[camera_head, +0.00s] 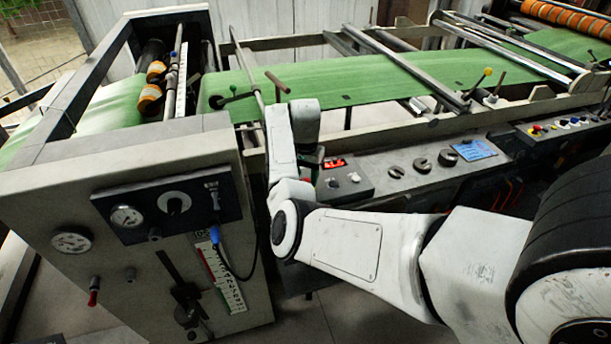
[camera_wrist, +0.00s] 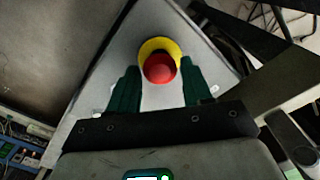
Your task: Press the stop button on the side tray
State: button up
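The stop button (camera_wrist: 160,68) is a red round cap on a yellow collar (camera_wrist: 159,45), seen in the wrist view. It stands on a pale grey plate (camera_wrist: 121,45), which appears to be the side tray. My gripper (camera_wrist: 161,72) has its two dark green fingers spread apart, one on each side of the button in the picture. The gap between them is empty of any held thing. Whether the fingers touch the button or plate cannot be told. In the head view my arm covers the button, and the gripper is mostly hidden behind my wrist.
A machine cabinet (camera_head: 120,165) with gauges stands at left. Green web material (camera_head: 360,80) runs over rollers behind. Metal bars cross above the web.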

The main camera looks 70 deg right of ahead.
grip_shut()
jog(key=shift+f, duration=0.45)
jog(key=shift+o, duration=1.9)
grip_release()
notch_tip(320, 180, up, 11)
jog(key=b, duration=0.1)
jog(key=shift+f, duration=0.15)
